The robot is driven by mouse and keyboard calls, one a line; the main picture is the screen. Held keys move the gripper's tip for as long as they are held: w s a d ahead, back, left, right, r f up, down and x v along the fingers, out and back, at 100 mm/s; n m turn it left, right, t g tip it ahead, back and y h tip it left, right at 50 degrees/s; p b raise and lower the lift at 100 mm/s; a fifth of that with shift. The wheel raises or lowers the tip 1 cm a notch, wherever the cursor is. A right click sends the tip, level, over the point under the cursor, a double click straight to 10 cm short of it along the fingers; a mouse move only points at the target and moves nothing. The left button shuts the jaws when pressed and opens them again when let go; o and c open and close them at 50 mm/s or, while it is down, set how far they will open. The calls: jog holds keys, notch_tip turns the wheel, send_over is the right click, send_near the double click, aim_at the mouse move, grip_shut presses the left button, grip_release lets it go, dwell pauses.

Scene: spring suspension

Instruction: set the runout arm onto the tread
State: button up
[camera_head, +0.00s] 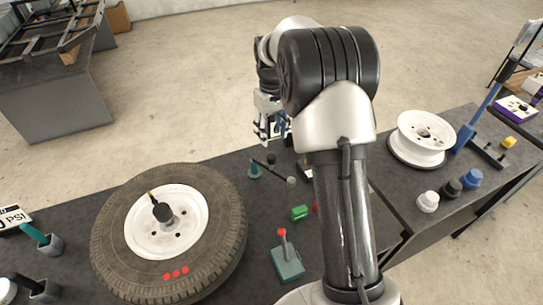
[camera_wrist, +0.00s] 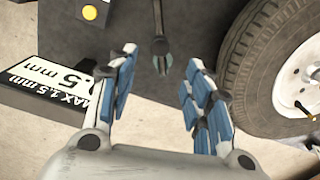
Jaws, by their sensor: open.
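The tyre (camera_head: 225,215) lies flat on the dark table at the left, its tread facing outward around a white rim. It also shows at the right of the wrist view (camera_wrist: 240,70). A dark rod (camera_head: 270,171), apparently the runout arm, reaches from a small teal post (camera_head: 254,169) to a grey end, apart from the tread. In the wrist view the rod (camera_wrist: 157,18) ends at a dark round head above teal parts, between the fingertips in the picture. My gripper (camera_head: 268,128) is open and empty, above and behind the post. (camera_wrist: 160,62) lies between its fingertips in the wrist view.
A "MAX 1.5 mm" plate (camera_wrist: 60,85) lies beside the rod. A white wheel rim (camera_head: 422,135) and several knobs occupy the right table. My arm hides part of the middle.

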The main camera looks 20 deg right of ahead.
aim_at(271, 156)
notch_tip(271, 156, down, 10)
jog(key=shift+f+b, duration=0.1)
jog(key=shift+b, duration=0.85)
grip_shut()
